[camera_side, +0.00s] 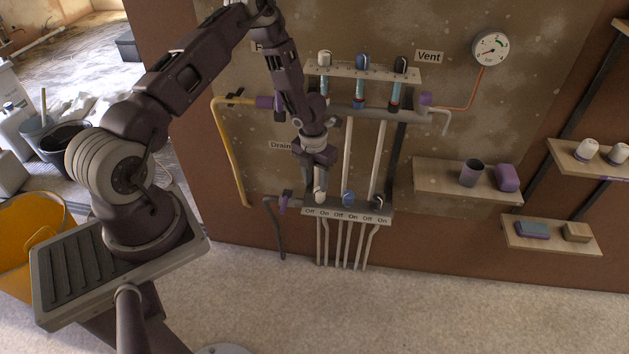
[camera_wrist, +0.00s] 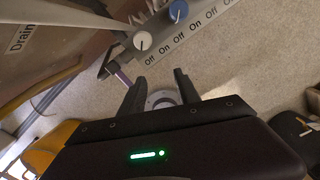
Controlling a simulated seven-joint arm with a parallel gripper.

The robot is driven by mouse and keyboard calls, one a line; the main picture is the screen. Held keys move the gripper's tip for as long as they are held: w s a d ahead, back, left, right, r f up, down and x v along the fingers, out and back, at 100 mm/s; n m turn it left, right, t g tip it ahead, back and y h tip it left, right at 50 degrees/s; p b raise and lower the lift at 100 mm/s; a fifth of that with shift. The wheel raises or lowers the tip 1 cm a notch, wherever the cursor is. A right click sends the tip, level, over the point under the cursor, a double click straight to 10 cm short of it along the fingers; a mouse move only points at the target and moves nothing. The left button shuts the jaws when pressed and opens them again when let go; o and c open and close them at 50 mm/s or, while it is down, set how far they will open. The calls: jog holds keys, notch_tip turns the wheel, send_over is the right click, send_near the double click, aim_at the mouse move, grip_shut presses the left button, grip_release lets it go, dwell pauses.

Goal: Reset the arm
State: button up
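My arm reaches from its base at the left toward the wall panel. My gripper (camera_side: 314,178) points downward, close to the white knob (camera_side: 320,197) at the left of the lower Off/On panel (camera_side: 312,213). In the wrist view my gripper (camera_wrist: 160,78) has its two dark fingers spread, with nothing between them. The white knob (camera_wrist: 142,40) lies beyond the fingertips and apart from them there. A blue knob (camera_side: 348,198) and a black knob (camera_side: 378,202) sit to its right on the panel.
Above is a rack (camera_side: 345,69) with three knobs and tubes. A gauge (camera_side: 490,49) marks the upper right. Shelves (camera_side: 450,178) project at right. The floor in front is mostly clear.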

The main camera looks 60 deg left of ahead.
jog(key=w+d+r+m+t, duration=0.2)
jog(key=w+d+r+m, duration=0.15)
jog(key=r, duration=0.45)
jog(key=w+d+r+m+t+h, duration=0.1)
jog(key=w+d+r+m, duration=0.1)
jog(key=r+m, duration=0.4)
jog(key=w+d+r+m+t, duration=0.2)
jog(key=d+r+m, duration=0.1)
jog(key=r, duration=0.6)
jog(key=s+d+r+m+h, duration=0.1)
jog(key=s+d+r+m, duration=0.25)
jog(key=r+m, duration=0.2)
jog(key=s+d+r+m+h, duration=0.1)
jog(key=s+d+r+m, duration=0.1)
jog(key=d+r+m, duration=0.3)
jog(key=s+d+r+m, duration=0.2)
jog(key=s+r+m, duration=0.2)
jog(key=s, duration=0.3)
jog(key=s+d+r+m, duration=0.1)
jog(key=s+r+m, duration=0.25)
jog(key=s, duration=0.35)
jog(key=s+a+f+m+y, duration=0.1)
jog(key=s+a+m, duration=0.3)
jog(key=s+m, duration=0.5)
jog(key=s+y, duration=0.1)
jog(key=s, duration=0.4)
jog(key=shift+s+f+m+y, duration=0.15)
jog(key=shift+f+m+y, duration=0.1)
jog(key=shift+m+y, duration=0.15)
jog(key=shift+o, duration=0.4)
